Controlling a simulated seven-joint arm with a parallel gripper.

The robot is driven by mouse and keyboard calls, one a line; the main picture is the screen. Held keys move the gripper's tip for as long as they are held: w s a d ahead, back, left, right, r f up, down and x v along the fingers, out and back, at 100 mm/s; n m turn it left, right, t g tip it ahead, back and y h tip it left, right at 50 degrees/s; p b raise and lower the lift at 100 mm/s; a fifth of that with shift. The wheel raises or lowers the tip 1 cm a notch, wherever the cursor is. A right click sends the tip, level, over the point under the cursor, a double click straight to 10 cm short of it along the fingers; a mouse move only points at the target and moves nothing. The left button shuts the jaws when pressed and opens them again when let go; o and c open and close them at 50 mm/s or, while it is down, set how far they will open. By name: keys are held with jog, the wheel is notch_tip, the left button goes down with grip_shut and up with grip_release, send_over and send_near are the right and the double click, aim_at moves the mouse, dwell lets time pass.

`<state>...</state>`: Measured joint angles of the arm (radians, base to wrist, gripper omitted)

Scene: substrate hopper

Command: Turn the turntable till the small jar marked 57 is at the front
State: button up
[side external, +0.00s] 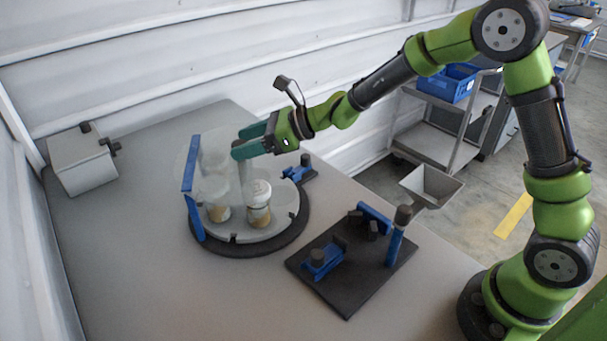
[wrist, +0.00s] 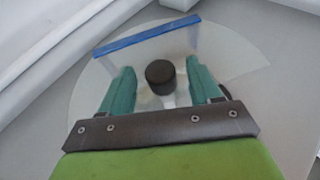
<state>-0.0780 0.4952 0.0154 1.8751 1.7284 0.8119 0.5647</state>
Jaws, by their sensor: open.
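The round turntable (side external: 283,222) stands on the grey table, with a pale plate on a black base. Several small jars stand on it; one with a white lid (side external: 258,203) is at the right and another jar (side external: 219,212) is left of it. No number is legible on them, so I cannot tell which is 57. My gripper (side external: 243,143) is open above the turntable, its two teal fingers pointing left. In the wrist view a dark round knob (wrist: 160,76) shows between the spread fingers, with visible gaps on both sides; I cannot tell its height against the fingertips.
A clear curved shield with a blue edge strip (side external: 192,163) covers the turntable's left part; the strip also shows in the wrist view (wrist: 146,37). A black plate with blue fixtures (side external: 345,300) lies at the right. A grey-white box (side external: 82,166) stands back left. The table's front left is clear.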

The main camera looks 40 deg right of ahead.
jog(key=shift+x, duration=1.05)
grip_shut()
